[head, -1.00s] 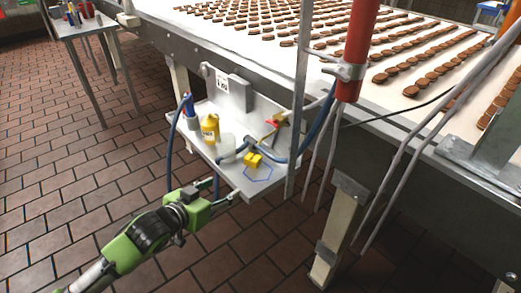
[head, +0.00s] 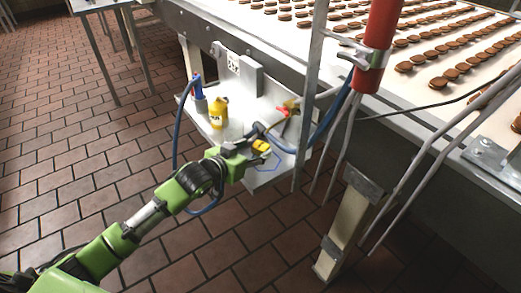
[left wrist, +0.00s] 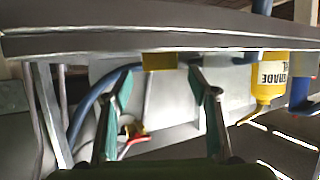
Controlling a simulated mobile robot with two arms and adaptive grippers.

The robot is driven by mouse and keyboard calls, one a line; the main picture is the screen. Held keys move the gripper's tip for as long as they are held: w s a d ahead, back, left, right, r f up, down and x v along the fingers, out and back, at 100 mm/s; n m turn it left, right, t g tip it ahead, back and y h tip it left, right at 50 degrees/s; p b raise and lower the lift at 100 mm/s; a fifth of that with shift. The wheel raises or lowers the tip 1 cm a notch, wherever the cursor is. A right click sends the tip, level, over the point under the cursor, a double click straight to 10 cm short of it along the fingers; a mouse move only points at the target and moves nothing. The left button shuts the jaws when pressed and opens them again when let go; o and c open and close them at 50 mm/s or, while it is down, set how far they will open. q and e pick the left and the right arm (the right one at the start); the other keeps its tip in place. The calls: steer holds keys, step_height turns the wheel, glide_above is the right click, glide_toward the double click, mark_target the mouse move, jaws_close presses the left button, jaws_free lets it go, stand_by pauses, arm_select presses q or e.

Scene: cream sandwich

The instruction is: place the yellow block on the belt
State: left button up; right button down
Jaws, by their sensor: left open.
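The small yellow block (head: 261,146) sits on the grey side shelf (head: 262,180) under the belt, near a blue hexagon outline. My left gripper (head: 256,150) has reached the shelf and is open at the block. In the left wrist view the block (left wrist: 159,61) shows between and just beyond the two spread fingertips of the gripper (left wrist: 160,76); contact cannot be told. The white belt (head: 410,102) carries rows of brown round biscuits, above and behind the shelf. My right gripper is not in view.
A yellow bottle (head: 219,113) and a blue-topped container (head: 199,95) stand on the shelf left of the block. A blue hose and a red-handled fitting (head: 287,109) lie behind it. A grey upright post and a red pole (head: 380,45) stand between shelf and belt.

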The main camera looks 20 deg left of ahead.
mark_target(260, 146)
arm_select(q)
steer(key=b+x, duration=0.1)
steer(key=x, duration=0.2)
steer(key=shift+w+f, duration=0.3)
steer(key=shift+w+d+f, duration=0.15)
steer(key=shift+w, duration=0.35)
steer(key=c, duration=1.3)
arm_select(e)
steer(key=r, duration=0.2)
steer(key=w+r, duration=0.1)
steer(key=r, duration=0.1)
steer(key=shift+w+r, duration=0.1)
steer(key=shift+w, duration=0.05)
